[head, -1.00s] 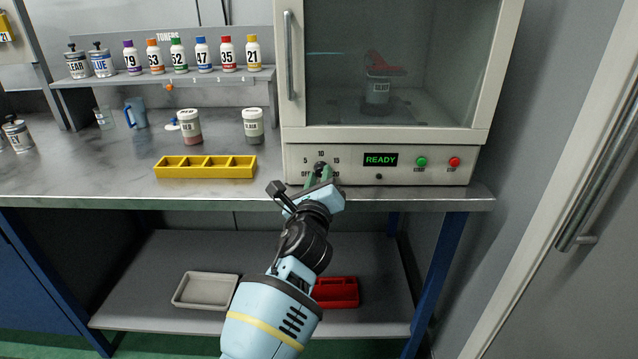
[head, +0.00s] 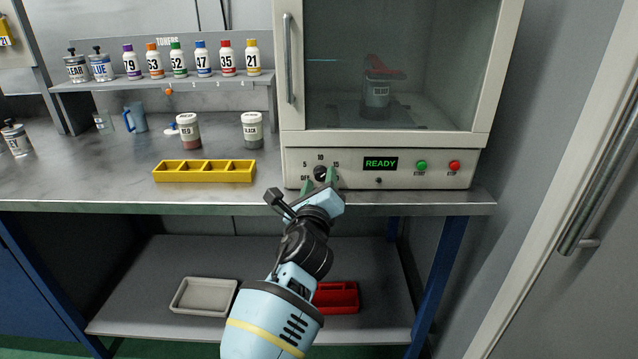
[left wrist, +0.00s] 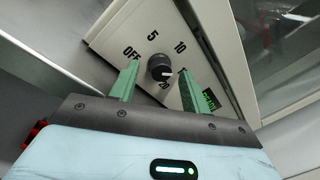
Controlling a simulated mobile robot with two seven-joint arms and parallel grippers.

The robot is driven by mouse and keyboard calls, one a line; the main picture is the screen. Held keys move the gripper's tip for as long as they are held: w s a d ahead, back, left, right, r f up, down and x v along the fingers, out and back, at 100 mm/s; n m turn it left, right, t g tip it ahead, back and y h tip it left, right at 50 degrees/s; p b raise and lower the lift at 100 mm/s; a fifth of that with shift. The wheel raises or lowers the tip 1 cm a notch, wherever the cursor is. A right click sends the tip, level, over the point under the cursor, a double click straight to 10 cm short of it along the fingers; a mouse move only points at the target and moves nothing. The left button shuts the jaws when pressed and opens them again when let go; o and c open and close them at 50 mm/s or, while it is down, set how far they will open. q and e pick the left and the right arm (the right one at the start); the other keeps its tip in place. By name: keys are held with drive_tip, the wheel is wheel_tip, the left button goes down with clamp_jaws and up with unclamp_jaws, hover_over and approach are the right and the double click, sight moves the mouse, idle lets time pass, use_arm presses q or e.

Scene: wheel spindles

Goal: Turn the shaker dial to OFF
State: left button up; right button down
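The shaker dial (head: 320,173) is a round black knob on the pale front panel of the shaker cabinet (head: 460,171). It also shows in the left wrist view (left wrist: 160,67), with OFF, 5 and 10 printed around it. Its white mark points down and right in that view, away from OFF, towards the side of the higher numbers. The labels there are partly hidden by my finger. My left gripper (head: 319,181) is open, its green fingers spread either side of the dial with visible gaps. It holds nothing. My right gripper is not in view.
The panel has a green READY display (head: 380,163), a green button (head: 421,166) and a red button (head: 454,166). A yellow divided tray (head: 204,171) and lidded jars stand on the bench to the left. The cabinet's glass door (head: 390,65) is closed above.

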use_arm(q)
drive_tip(key=shift+s+a+p, duration=0.15)
drive_tip(key=shift+s+p, duration=0.15)
drive_tip(key=shift+s, duration=0.35)
drive_tip(key=s+p, duration=0.1)
drive_tip(key=s, duration=0.5)
drive_tip(key=shift+s+a+f+p, duration=0.25)
drive_tip(key=shift+a+f+p, duration=0.05)
drive_tip(key=shift+p, duration=0.05)
drive_tip(key=shift+d, duration=0.1)
